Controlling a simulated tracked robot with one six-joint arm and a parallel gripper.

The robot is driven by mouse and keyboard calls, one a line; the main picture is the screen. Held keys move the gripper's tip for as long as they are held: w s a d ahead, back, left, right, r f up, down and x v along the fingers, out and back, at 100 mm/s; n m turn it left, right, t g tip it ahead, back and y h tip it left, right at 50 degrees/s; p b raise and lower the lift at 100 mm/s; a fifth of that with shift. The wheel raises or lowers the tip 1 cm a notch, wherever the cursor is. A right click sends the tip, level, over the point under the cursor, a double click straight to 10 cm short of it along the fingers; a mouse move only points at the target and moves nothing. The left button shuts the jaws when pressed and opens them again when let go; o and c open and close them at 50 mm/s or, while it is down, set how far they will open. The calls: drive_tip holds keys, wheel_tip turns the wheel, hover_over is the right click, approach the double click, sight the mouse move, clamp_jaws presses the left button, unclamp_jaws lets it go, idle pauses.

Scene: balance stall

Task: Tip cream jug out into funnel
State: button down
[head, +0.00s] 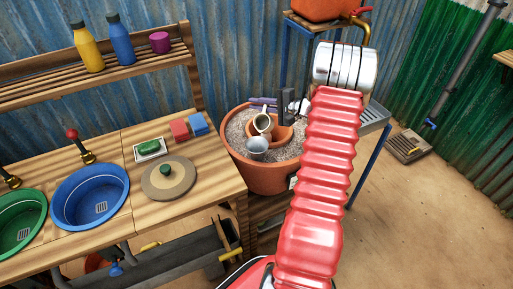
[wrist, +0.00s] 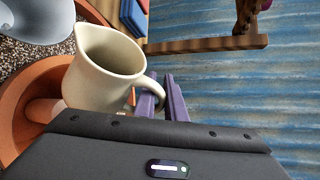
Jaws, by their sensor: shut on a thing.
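The cream jug (head: 262,122) is tipped well over in the head view, its mouth facing the bench side. A grey flared vessel (head: 257,148), which looks like the funnel, stands just below the jug's mouth. Part of it shows in the wrist view (wrist: 38,18). No stream of contents can be made out.
A terracotta piece (head: 284,133) sits beside the jug on the gravel in a large terracotta pot (head: 265,178). The wooden bench (head: 215,165) holds red and blue blocks, a soap dish and a round lid. My red arm hides part of the right side.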

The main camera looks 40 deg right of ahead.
drive_tip(key=w+d+f+m+g+y+b, duration=0.2)
drive_tip(key=w+d+f+m, duration=0.2)
drive_tip(key=d+f+m, duration=0.2)
drive_tip(key=shift+f+g+y, duration=0.3)
drive_tip(key=shift+f+y, duration=0.1)
drive_tip(key=shift+f, duration=0.4)
idle(0.6)
idle(1.2)
